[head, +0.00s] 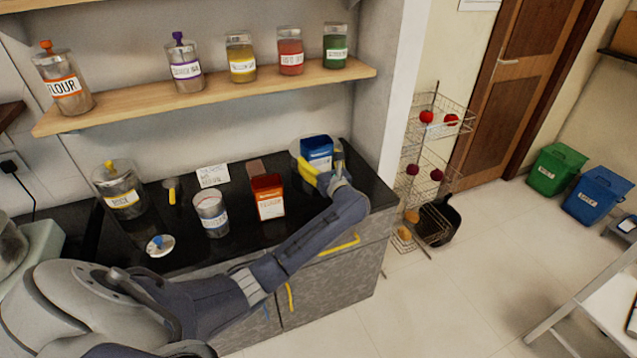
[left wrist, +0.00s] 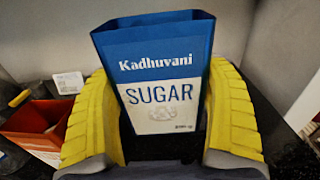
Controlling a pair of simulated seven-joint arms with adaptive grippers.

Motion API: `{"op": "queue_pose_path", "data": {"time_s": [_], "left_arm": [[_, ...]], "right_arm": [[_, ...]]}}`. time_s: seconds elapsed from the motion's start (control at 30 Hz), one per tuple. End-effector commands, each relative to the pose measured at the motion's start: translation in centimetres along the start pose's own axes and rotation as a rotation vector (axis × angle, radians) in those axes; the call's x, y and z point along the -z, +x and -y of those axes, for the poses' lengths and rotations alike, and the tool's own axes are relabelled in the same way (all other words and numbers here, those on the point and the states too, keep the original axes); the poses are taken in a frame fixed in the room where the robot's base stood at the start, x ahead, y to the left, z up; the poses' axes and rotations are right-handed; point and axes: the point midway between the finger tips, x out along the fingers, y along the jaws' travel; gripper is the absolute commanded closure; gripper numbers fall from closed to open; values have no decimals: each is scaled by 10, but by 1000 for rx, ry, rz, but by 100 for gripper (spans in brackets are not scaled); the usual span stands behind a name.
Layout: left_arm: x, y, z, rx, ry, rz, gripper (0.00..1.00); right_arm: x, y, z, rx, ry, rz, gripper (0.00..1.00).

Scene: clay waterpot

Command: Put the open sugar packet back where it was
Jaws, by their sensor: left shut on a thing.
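The open sugar packet (head: 317,152) is blue and white and upright at the right end of the dark counter. In the left wrist view the sugar packet (left wrist: 158,70) shows its label and open top. My left gripper (head: 324,172) is shut on it, with a yellow finger at each side. The packet's base is hard to see, so I cannot tell whether it touches the counter. A pale round thing (head: 296,146) shows partly behind the packet. My right gripper is not in view.
An open orange packet (head: 269,199) stands left of my gripper, with a white labelled canister (head: 211,214) beside it. A lid (head: 160,245), a scoop (head: 171,189), a white card (head: 213,175) and a jar (head: 119,190) are farther left. A wooden shelf (head: 220,95) with several jars hangs above.

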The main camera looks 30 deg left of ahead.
Motion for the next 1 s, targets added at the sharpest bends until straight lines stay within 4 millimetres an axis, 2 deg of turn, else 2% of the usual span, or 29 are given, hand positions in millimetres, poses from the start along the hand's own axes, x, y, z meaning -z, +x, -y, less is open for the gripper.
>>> {"op": "queue_pose_path", "data": {"time_s": [0.1,0.23,0.53,0.8,1.0], "left_arm": [[22,1,0,0,3,1,59],[39,1,0,-1,2,1,59],[56,1,0,0,1,1,59],[85,0,0,1,2,1,59],[88,0,0,1,-1,2,59]], "right_arm": [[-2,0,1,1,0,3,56],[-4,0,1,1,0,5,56],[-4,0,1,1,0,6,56],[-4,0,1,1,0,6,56],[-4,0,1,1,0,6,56]]}}
